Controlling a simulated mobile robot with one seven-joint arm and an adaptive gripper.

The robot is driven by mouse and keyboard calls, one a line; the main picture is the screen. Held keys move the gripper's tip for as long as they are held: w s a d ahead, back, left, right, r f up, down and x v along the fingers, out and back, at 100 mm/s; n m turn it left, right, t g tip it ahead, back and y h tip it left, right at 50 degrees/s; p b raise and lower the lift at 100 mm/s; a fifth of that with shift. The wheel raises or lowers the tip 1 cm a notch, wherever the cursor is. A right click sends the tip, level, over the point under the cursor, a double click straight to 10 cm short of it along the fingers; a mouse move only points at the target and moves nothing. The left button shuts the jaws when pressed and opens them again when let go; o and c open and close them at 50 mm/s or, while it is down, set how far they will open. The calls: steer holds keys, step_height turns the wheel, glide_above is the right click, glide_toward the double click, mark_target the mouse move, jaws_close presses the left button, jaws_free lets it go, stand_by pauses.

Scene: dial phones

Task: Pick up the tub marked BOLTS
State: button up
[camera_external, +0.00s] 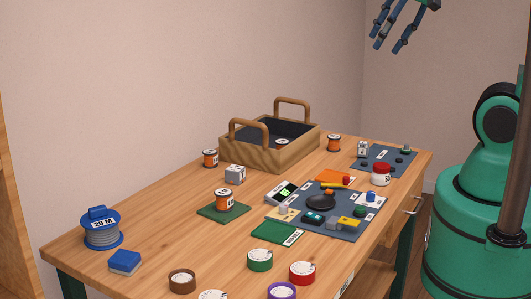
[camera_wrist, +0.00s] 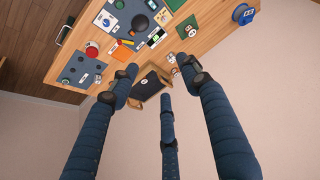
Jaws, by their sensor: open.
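No label reading BOLTS can be made out, so I cannot tell which tub carries it. Small round containers with white labelled tops stand at the table's near end: a brown one (camera_external: 182,281), a green one (camera_external: 260,259), a red one (camera_external: 302,272) and a purple one (camera_external: 282,291). Another is cut by the lower edge. Small orange labelled items stand by the wooden tray (camera_external: 262,155) and on a green pad (camera_external: 224,201). My three-fingered gripper (camera_external: 398,28) is open and empty, high above the table's far right end; it also shows in the wrist view (camera_wrist: 158,78).
A dark mat (camera_external: 345,229) with several small parts lies right of the table's middle. A second mat (camera_external: 372,163) lies at the far right corner. A cable reel (camera_external: 102,230) and a blue block (camera_external: 125,261) stand at left. Bare wood lies between them and the green pad.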

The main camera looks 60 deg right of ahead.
stand_by(0.3)
steer(key=o, duration=0.6)
steer(key=w+d+f+m+g+h, duration=0.1)
steer(key=w+d+f+m+g, duration=0.15)
steer(key=w+d+f, duration=0.9)
steer(key=s+d+f+g, duration=0.1)
steer(key=d+f, duration=0.5)
steer(key=s+d+f+g, duration=0.1)
steer(key=s+d+f, duration=0.1)
steer(key=d+f, duration=0.3)
steer(key=s+d+f+g+y+p, duration=0.1)
steer(key=d+f, duration=0.5)
steer(key=f, duration=0.3)
steer(key=shift+s+d+f, duration=0.2)
steer(key=shift+s+d, duration=0.05)
steer(key=shift+d, duration=0.05)
steer(key=shift+f, duration=0.15)
